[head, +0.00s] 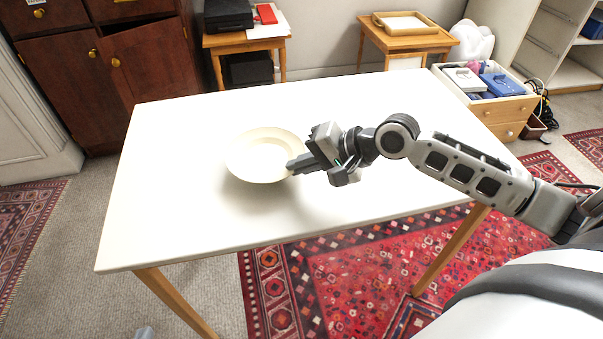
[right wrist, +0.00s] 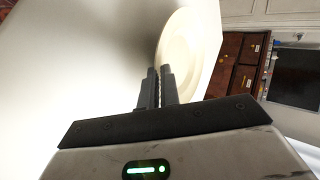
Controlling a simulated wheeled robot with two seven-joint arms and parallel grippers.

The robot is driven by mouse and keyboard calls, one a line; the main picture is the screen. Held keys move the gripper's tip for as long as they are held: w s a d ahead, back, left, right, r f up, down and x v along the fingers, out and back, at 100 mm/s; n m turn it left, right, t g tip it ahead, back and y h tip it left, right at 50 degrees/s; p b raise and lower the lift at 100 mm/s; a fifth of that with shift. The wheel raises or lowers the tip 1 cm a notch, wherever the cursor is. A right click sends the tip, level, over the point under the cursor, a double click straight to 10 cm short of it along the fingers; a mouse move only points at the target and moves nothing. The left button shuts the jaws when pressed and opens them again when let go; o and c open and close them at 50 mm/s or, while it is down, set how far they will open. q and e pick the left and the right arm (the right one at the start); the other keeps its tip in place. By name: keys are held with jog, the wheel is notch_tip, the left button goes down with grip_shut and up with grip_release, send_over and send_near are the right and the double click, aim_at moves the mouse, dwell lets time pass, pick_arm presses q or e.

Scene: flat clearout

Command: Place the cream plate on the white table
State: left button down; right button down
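The cream plate (head: 262,152) is right side up over the left-centre of the white table (head: 200,215), with a soft shadow beside its near edge. It is at or just above the tabletop; I cannot tell whether it touches. My right gripper (head: 298,164) is at the plate's right rim. In the right wrist view its two fingers (right wrist: 160,88) are close together with the rim of the plate (right wrist: 190,50) between them. A small grey tip at the bottom edge of the head view looks like my left gripper (head: 145,333); its fingers cannot be made out.
The rest of the tabletop is clear. Behind it stand a dark red cabinet (head: 140,60) and two small wooden tables, one with a tray (head: 404,24). A drawer box with blue and white items (head: 497,105) stands at the right. Patterned rugs (head: 380,260) lie on the floor.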

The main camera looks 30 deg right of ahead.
notch_tip(320, 180, down, 2)
pick_arm(q)
jog(key=shift+f, duration=0.1)
pick_arm(e)
jog(key=c, duration=1.9)
grip_release()
jog(key=shift+f, duration=0.1)
jog(key=p+v, duration=0.2)
jog(key=v, duration=0.8)
jog(key=shift+s+r, duration=0.15)
jog(key=shift+r, duration=0.15)
pick_arm(q)
jog(key=shift+a+r+p, duration=0.1)
jog(key=shift+r+p, duration=0.4)
jog(key=shift+r, duration=0.05)
pick_arm(e)
jog(key=shift+v, duration=0.85)
